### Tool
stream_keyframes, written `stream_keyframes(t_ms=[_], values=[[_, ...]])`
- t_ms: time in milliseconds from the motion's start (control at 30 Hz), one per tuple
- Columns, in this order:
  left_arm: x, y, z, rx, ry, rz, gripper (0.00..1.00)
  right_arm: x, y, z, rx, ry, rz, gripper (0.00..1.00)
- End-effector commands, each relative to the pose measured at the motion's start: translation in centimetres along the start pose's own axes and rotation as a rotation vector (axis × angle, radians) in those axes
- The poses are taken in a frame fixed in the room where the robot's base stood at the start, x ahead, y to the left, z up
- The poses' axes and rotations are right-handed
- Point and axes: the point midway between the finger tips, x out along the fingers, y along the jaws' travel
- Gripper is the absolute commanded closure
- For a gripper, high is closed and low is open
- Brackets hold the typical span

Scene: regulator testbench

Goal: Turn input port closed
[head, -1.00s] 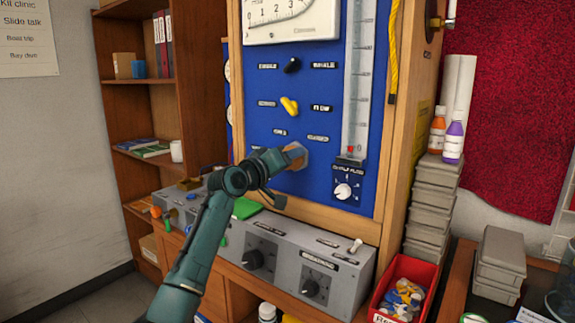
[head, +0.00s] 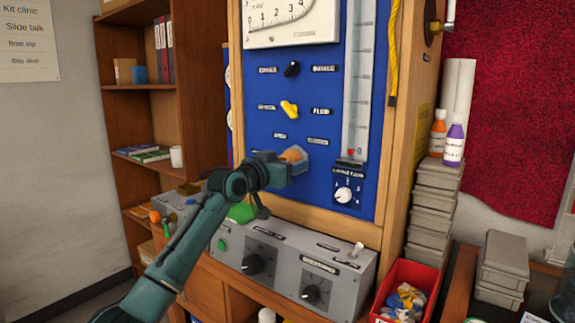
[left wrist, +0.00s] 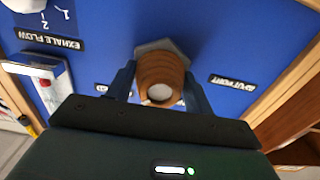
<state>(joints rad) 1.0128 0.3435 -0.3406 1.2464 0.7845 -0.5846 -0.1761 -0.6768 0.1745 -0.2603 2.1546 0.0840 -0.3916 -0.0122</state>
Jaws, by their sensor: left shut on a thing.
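The input port is a ribbed orange-brown round knob (left wrist: 160,72) on a grey hexagonal base, fixed to the blue panel. In the head view the knob (head: 293,154) shows partly behind my gripper, low on the panel. My left gripper (left wrist: 160,88) is shut on the knob, with one finger on each side of it; it also shows in the head view (head: 284,163). A label reading input port (left wrist: 231,82) is to its right in the wrist view. Another label at the knob's left is partly hidden by a finger. My right gripper is not in view.
A yellow knob (head: 289,109) and a black knob (head: 292,69) sit above on the panel. A white flow dial (head: 344,195) is to the right. A grey control box (head: 285,256) juts out below my gripper. A red bin (head: 404,287) stands at the right.

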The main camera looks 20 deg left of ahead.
Motion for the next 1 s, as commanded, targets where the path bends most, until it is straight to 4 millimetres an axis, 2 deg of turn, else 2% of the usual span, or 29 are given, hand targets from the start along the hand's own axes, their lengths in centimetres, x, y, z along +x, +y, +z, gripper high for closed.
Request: stream_keyframes(t_ms=[533,567,600,800,1000], values=[[-0.02,-0.05,-0.07,0.026,0.001,-0.001,0.71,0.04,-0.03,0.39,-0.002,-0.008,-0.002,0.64],[-0.02,-0.05,-0.07,0.026,0.001,-0.001,0.45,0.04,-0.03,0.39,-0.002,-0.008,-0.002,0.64],[-0.02,-0.05,-0.07,0.025,0.001,-0.001,0.42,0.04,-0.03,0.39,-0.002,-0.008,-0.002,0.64],[-0.02,-0.03,-0.06,0.023,0.001,-0.001,0.27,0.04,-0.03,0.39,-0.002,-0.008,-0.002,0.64],[-0.02,-0.01,-0.03,0.022,0.001,0.0,0.27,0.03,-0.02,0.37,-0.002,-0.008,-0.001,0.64]])
